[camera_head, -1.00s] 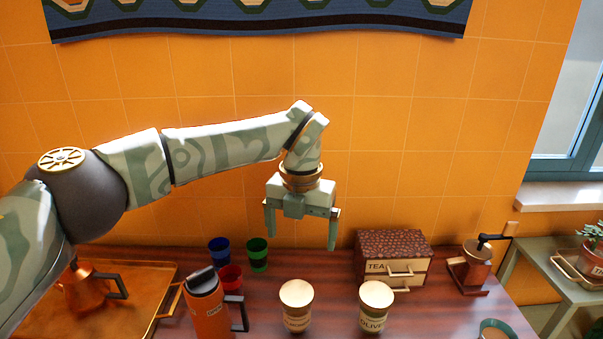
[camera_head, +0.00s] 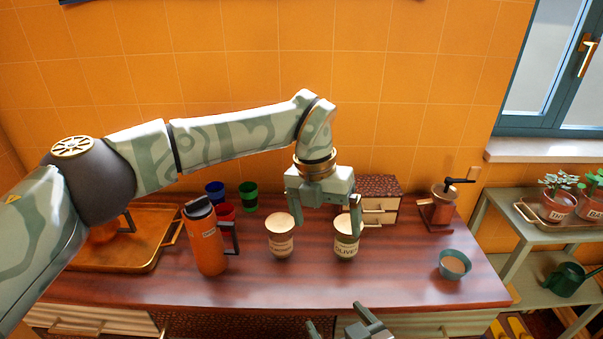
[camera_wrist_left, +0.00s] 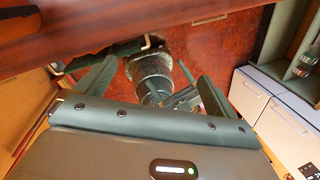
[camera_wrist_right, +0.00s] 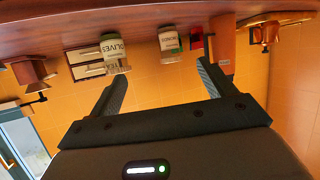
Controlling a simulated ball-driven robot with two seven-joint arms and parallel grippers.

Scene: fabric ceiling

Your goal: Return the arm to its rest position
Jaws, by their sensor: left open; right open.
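My left gripper (camera_head: 326,230) is open and empty in the head view, its arm stretched across from the left. Its fingers hang in front of the olives jar (camera_head: 346,244) and beside another lidded jar (camera_head: 281,238); whether they touch is unclear. In the left wrist view its spread fingers (camera_wrist_left: 157,72) have nothing between them, and my other arm shows beyond. My right gripper (camera_head: 340,328) is low at the bottom edge of the head view, in front of the counter and partly cut off. Its fingers (camera_wrist_right: 160,75) are apart and empty in the right wrist view.
On the counter (camera_head: 330,285) stand an orange flask (camera_head: 205,243), several coloured cups (camera_head: 248,197), a small drawer box (camera_head: 378,187), a grinder (camera_head: 438,208) and a teal bowl (camera_head: 455,265). The counter's front middle is clear. A plant shelf (camera_head: 520,235) stands right.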

